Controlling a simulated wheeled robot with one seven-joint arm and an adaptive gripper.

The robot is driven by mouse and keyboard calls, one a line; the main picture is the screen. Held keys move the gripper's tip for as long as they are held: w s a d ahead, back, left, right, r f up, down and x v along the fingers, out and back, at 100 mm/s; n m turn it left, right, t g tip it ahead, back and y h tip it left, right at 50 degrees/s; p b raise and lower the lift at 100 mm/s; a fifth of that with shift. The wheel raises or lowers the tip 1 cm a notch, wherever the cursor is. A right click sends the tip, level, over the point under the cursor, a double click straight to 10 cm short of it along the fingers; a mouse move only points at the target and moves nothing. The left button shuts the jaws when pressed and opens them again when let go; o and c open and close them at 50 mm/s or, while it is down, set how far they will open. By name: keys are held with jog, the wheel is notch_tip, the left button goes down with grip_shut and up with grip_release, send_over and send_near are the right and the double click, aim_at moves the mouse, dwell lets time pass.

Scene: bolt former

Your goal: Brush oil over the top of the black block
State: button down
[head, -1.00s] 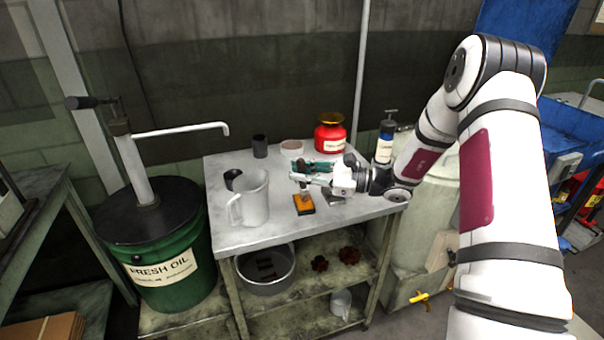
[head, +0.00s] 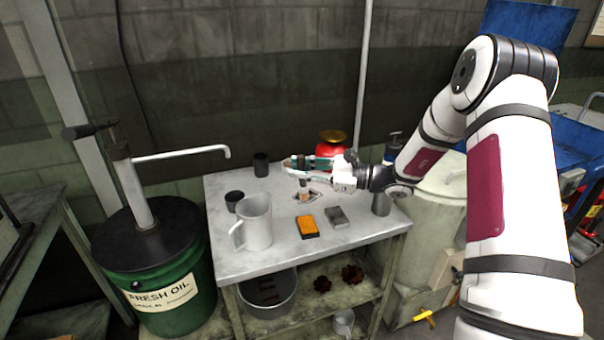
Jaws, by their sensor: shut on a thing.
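My gripper (head: 294,169) is shut on a small brush (head: 304,183), held above the back middle of the table with its pale pinkish end down. The fingers partly hide its upper part. On the table in front of it lies a small block with an orange top and dark edge (head: 307,226). A dark grey block (head: 336,216) lies just right of it. I cannot tell for sure which is the black block. The brush looks apart from both. A dark diamond-shaped patch (head: 314,195) lies below and right of the brush.
A green oil drum (head: 160,298) stands left.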

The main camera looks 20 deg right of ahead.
jog(key=shift+r+p, duration=0.7)
jog(key=shift+r, duration=0.7)
